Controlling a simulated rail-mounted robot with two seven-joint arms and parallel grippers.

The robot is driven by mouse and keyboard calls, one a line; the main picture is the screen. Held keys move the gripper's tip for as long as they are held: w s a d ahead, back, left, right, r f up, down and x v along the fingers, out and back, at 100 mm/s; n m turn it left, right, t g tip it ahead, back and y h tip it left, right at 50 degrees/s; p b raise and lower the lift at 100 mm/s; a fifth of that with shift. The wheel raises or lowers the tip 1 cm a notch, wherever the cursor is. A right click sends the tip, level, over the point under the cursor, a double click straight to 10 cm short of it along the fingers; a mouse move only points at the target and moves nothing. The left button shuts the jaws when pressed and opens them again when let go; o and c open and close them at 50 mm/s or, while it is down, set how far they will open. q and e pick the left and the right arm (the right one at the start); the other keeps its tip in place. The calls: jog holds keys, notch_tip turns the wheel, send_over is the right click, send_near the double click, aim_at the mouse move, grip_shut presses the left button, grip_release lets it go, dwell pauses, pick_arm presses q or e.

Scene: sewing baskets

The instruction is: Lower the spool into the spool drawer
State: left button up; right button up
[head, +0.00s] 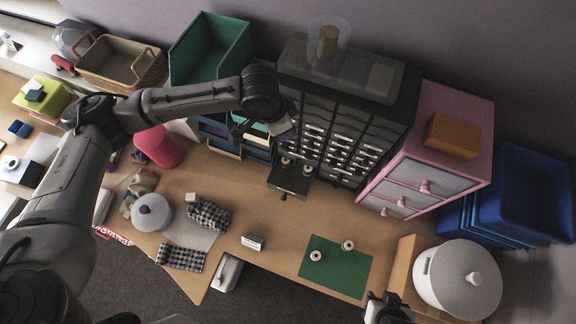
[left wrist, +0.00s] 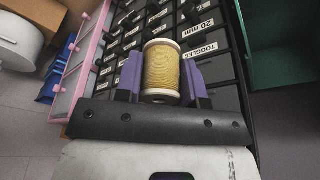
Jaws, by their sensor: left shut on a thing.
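A yellow thread spool (left wrist: 161,68) with pale ends is between the purple fingers of my left gripper (left wrist: 161,82), which is shut on it. In the head view my left gripper (head: 284,132) is at the dark drawer cabinet, just above and behind a pulled-out drawer (head: 289,184). Small pale spools (head: 307,169) show in that drawer; I cannot tell if one of them is the held spool. The open drawer does not show clearly in the left wrist view. My right gripper (head: 388,307) is at the bottom edge of the head view, its fingers unclear.
A green mat (head: 335,268) with two spools (head: 347,245) lies on the table. A pink cabinet (head: 430,145) stands right of the dark cabinet, with a white pot (head: 458,280) in front. A small label block (head: 253,242) and checked cloth (head: 209,216) lie left. Bare table surrounds the mat.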

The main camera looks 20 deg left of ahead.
pick_arm(q)
notch_tip(320, 180, down, 27)
jog(key=s+d+m+g+b, duration=0.2)
jog(key=m+b, duration=0.7)
jog(key=b, duration=0.5)
jog(key=shift+s+d+m+h, duration=0.15)
jog(key=shift+d+m+h, duration=0.15)
jog(key=shift+h, duration=0.1)
jog(key=shift+f, duration=0.2)
